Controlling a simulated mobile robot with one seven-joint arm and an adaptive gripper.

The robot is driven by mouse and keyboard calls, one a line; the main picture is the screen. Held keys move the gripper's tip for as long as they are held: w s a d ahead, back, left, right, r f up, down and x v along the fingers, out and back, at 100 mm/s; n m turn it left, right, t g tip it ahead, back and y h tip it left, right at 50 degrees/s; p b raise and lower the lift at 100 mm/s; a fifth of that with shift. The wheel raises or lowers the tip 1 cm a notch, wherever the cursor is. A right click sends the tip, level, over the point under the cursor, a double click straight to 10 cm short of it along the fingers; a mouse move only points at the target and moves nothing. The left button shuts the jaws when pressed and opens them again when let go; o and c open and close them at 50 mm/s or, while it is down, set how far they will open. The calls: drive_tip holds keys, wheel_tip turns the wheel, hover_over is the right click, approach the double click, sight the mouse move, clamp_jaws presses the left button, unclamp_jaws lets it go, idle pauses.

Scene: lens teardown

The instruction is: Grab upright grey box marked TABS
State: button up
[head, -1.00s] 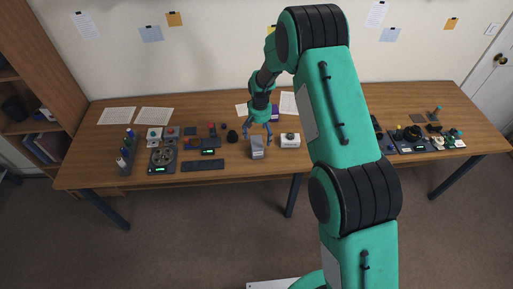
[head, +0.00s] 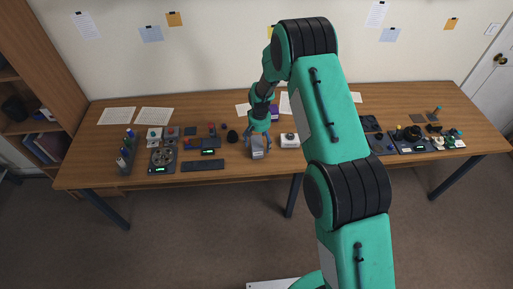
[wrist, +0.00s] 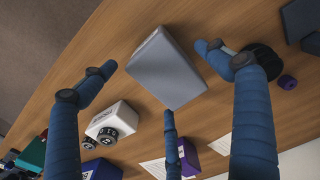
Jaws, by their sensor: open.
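The upright grey box (head: 257,154) stands near the front edge of the desk, close to its middle. Its marking is too small to read. My gripper (head: 258,139) is open just above and behind the box in the head view. In the wrist view the grey box (wrist: 167,70) shows a plain grey face between my spread blue fingers (wrist: 158,85). One finger is on each side and a third is below the box. I see no finger closed on it, and contact cannot be told.
A white box (head: 290,141) with dark round parts on it stands just right of the grey box. A black round part (head: 232,136) and a dark flat bar (head: 203,165) lie to the left. A purple box (wrist: 101,169) is farther back.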

drive_tip(key=shift+a+f, duration=0.1)
drive_tip(key=shift+f, duration=2.1)
drive_tip(key=shift+c, duration=0.3)
drive_tip(key=c, duration=1.4)
